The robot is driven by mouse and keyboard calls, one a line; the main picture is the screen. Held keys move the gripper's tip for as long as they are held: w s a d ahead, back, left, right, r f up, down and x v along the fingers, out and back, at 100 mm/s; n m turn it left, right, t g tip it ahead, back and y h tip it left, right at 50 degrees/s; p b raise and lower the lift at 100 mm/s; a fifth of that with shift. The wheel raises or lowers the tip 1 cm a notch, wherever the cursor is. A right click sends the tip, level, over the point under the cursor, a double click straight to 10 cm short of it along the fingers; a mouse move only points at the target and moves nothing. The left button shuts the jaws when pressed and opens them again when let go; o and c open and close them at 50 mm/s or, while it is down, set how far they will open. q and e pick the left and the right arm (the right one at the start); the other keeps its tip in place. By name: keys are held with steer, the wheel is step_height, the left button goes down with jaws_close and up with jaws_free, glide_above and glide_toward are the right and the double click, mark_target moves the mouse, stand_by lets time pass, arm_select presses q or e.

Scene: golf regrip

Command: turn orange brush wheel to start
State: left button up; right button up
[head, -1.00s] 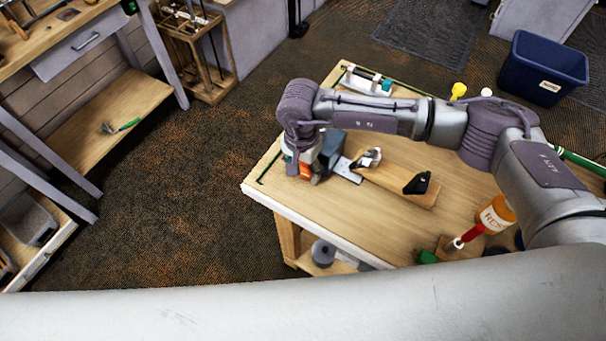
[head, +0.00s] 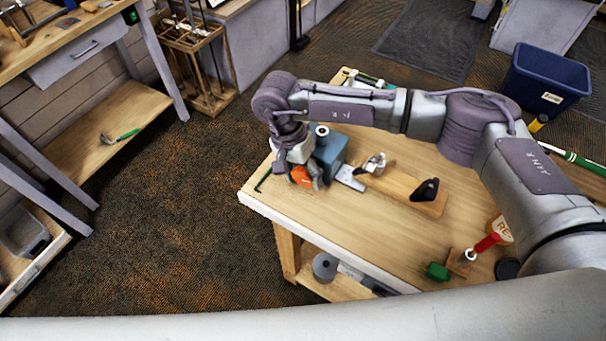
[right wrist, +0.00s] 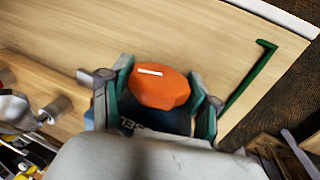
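The orange brush wheel (right wrist: 160,87), a faceted orange knob with a white mark on top, is on a dark blue machine that bears partly hidden lettering. In the head view the wheel (head: 301,176) shows beside the blue-grey machine body (head: 330,147) near the table's left end. My right gripper (right wrist: 162,78) reaches over the wheel, one finger on each side. Its pads appear to touch the wheel's sides. The gripper (head: 303,172) partly covers the wheel in the head view. My left gripper is out of view.
On the wooden table (head: 375,225) are a wooden board (head: 400,190) with a black block, a green hex key (right wrist: 252,80), a red-handled tool (head: 484,244) and a green block (head: 437,271). The table's middle front is clear. A blue bin (head: 545,83) stands behind on the floor.

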steer(key=o, duration=0.3)
steer(key=v, duration=1.2)
steer(key=shift+w, duration=0.1)
